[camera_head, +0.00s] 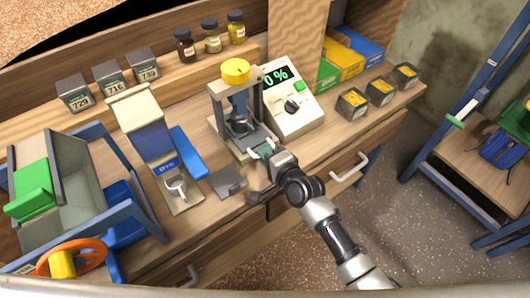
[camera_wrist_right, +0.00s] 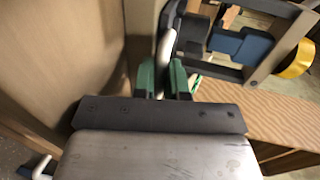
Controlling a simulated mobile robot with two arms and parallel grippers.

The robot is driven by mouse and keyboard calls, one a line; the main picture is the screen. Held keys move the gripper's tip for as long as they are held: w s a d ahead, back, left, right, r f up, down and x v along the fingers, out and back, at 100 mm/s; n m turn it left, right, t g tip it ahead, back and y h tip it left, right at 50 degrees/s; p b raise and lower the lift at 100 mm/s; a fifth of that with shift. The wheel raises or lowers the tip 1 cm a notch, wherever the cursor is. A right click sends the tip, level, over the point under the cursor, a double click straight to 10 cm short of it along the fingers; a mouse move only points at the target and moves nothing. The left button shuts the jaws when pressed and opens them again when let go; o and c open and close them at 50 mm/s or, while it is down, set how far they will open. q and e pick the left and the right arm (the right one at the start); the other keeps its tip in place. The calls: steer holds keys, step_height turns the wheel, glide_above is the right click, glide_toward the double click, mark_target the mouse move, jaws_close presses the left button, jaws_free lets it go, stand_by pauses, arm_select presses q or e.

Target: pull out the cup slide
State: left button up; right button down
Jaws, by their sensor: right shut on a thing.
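The press (camera_head: 238,100), a grey frame with a yellow knob on top, stands on the bench beside the white meter. The cup slide (camera_head: 257,137) is a dark plate low at its front. My right gripper (camera_head: 264,151) is at the front of this slide. In the right wrist view, the green fingertips of my right gripper (camera_wrist_right: 163,78) are shut on a pale bar (camera_wrist_right: 165,48), which looks like the slide's handle. The far end of the bar and its join to the slide are hidden. My left gripper is not in view.
The white meter (camera_head: 293,100) reads 0 %. A small grey plate (camera_head: 229,182) lies left of my right gripper. Drawer handles (camera_head: 349,167) stick out below the bench edge.

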steer(key=f+p+v, duration=0.2)
steer(key=v, duration=0.8)
steer(key=shift+s+f+p, duration=0.15)
steer(key=shift+f+p, duration=0.05)
steer(key=shift+p, duration=0.2)
steer(key=shift+d, duration=0.15)
steer(key=c, duration=1.2)
jaws_free()
steer(key=b+v, duration=0.1)
steer(key=v, duration=0.9)
steer(key=shift+s+d, duration=0.25)
steer(key=shift+s, duration=0.1)
